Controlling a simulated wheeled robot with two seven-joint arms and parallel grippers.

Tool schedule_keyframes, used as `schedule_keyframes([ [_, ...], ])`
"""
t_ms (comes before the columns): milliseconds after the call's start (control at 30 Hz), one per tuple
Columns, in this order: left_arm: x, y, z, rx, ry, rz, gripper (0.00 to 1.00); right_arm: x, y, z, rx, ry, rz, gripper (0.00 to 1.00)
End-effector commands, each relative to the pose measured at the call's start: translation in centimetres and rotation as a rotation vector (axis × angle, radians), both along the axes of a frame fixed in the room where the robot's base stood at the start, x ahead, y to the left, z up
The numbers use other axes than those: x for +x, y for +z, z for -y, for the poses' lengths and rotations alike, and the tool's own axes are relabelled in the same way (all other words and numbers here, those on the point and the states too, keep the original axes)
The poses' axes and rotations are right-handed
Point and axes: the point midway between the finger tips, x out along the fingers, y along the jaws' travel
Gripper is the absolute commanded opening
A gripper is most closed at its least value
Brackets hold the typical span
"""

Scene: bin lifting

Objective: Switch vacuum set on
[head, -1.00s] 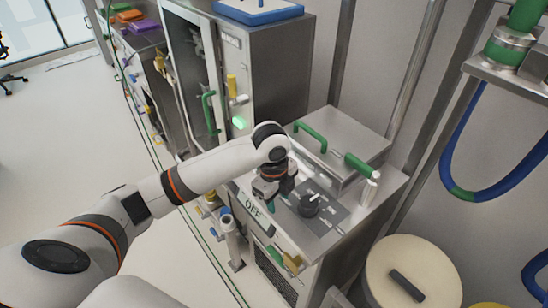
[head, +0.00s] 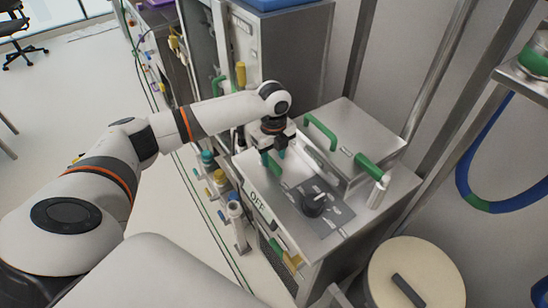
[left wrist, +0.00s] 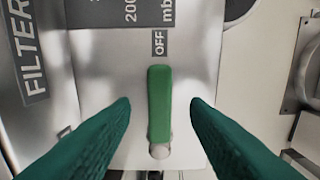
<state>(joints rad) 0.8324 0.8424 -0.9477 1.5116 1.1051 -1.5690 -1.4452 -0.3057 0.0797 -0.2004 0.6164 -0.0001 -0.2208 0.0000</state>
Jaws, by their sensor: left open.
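The vacuum set is a metal cabinet with a sloped panel (head: 338,228), a black rotary knob (head: 313,203) and an OFF label (head: 257,202). A green lever (left wrist: 159,103) shows in the left wrist view, its far end beside an OFF label (left wrist: 159,42). My left gripper (head: 273,157) is over the panel's left part, behind the knob. In the left wrist view its two green fingers (left wrist: 160,108) are open, one on each side of the lever, with a gap on both sides. My right gripper is not in view.
A metal lid with a green handle (head: 320,132) stands behind the panel. Bottles and valves (head: 236,212) line the cabinet's left side. A cream round lid (head: 418,275) is at the front right.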

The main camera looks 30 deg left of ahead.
Motion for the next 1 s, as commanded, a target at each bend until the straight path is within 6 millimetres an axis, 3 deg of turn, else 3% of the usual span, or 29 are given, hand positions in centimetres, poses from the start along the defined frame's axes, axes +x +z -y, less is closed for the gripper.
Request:
schedule_keyframes([
  [200,0.0,-2.1,0.0,-0.001,0.000,0.000,0.42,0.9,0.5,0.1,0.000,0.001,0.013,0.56],
  [533,0.0,-2.5,0.0,0.000,0.000,0.001,0.42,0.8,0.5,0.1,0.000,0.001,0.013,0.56],
  [800,0.0,-2.4,0.0,0.000,0.000,0.001,0.00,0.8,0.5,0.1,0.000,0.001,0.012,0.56],
  [1000,0.0,-2.4,0.0,0.000,0.001,0.001,0.00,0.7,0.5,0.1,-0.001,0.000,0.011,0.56],
])
